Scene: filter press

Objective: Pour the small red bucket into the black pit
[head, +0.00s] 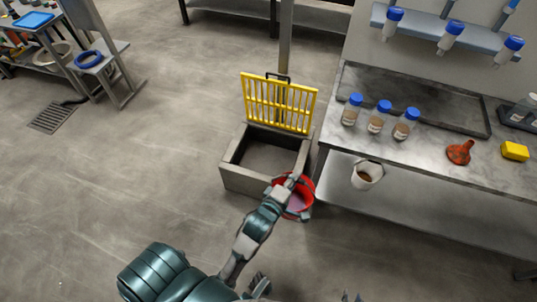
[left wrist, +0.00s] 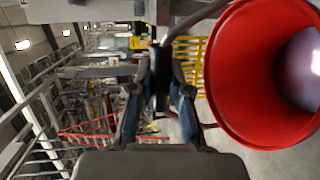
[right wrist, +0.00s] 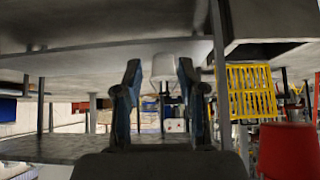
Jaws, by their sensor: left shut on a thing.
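The small red bucket (head: 298,205) hangs at the front right corner of the pit in the head view, outside its opening. It looks roughly upright, with something greyish-pink inside. My left gripper (head: 288,184) is shut at its rim side; in the left wrist view its fingers (left wrist: 159,95) close around a dark handle part beside the bucket (left wrist: 228,75). The pit (head: 236,178) is a grey box with a dark inside, its yellow grate lid (head: 280,101) raised at the back. My right gripper (right wrist: 159,85) is open and empty in the right wrist view.
The grey workbench (head: 440,160) stands to the right, with several blue-capped bottles (head: 379,117), a red funnel (head: 459,152) and a yellow block (head: 514,151). A floor drain (head: 52,118) lies far left. Floor left of the pit is clear.

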